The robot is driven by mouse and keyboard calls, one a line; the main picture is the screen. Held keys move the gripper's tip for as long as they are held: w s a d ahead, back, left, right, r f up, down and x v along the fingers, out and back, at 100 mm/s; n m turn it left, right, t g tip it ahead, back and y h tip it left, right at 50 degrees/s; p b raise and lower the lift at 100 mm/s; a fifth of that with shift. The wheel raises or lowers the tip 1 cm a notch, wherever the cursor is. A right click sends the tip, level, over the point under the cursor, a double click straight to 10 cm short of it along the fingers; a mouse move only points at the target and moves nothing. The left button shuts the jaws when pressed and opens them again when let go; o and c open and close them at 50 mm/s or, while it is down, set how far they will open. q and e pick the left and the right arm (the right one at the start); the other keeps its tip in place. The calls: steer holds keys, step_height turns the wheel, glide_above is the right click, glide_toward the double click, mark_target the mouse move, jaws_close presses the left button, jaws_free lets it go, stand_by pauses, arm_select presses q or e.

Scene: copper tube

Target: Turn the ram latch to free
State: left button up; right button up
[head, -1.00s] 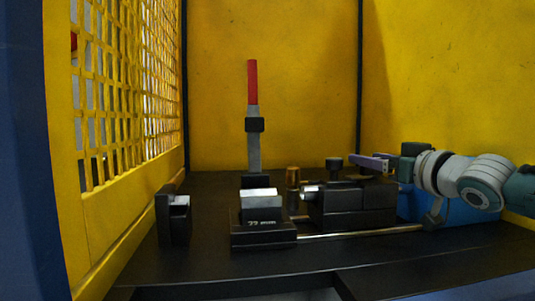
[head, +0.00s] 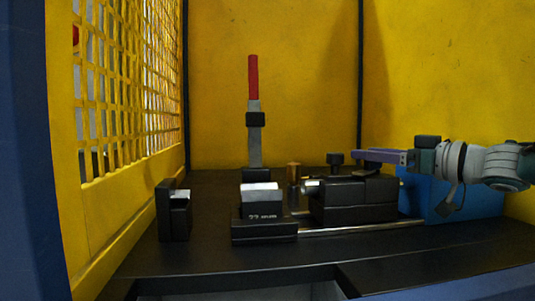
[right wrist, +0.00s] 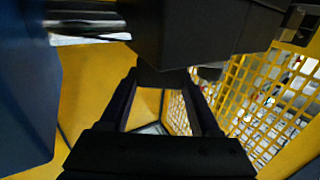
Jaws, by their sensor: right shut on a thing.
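The ram latch (head: 335,158) shows in the head view as a small black knob on top of the black ram block (head: 352,203). My right gripper (head: 357,157) reaches in from the right, its purple finger level just above the block and close to the latch. In the right wrist view my right gripper (right wrist: 163,80) has its two dark fingers spread around the end of a black part, which it is shut on. This looks like the latch, but the contact itself is partly hidden. My left gripper is not in view.
A lever with a red grip (head: 253,78) stands upright behind the black die block marked 22 (head: 264,230). A copper-coloured post (head: 293,172) stands beside the ram block. A small black bracket (head: 173,215) is at left. A yellow mesh guard (head: 118,95) closes the left side.

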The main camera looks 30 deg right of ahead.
steer(key=o, duration=1.4)
step_height(320, 180, up, 20)
steer(key=p, duration=1)
